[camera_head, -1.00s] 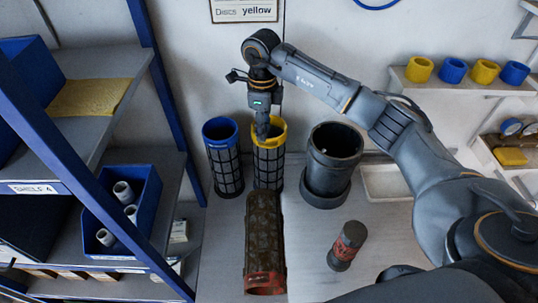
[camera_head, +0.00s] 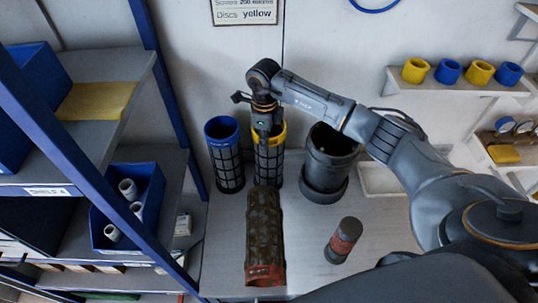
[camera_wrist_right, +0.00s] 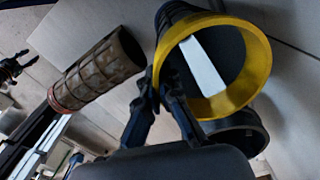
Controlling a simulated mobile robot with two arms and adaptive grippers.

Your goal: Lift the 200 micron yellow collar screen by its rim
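The yellow collar screen (camera_head: 268,166), a dark mesh cylinder with a yellow rim, stands upright against the wall. The sign above reads yellow, with a blurred 200 micron line. My right gripper (camera_head: 268,146) points down at its rim. In the right wrist view the yellow rim (camera_wrist_right: 256,75) is large, and my right fingers (camera_wrist_right: 160,88) straddle its near left edge. I cannot tell if they press on it. A pale strip (camera_wrist_right: 203,65) shows inside the collar. A small dark claw at the far left, seemingly my left gripper (camera_wrist_right: 32,57), has its tips apart.
A blue collar screen (camera_head: 224,155) stands close on the left and a dark open pot (camera_head: 328,165) close on the right. A dirty brown screen (camera_head: 264,235) lies in front. A red-black cylinder (camera_head: 343,240) is nearby. Blue shelving (camera_head: 85,150) is left.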

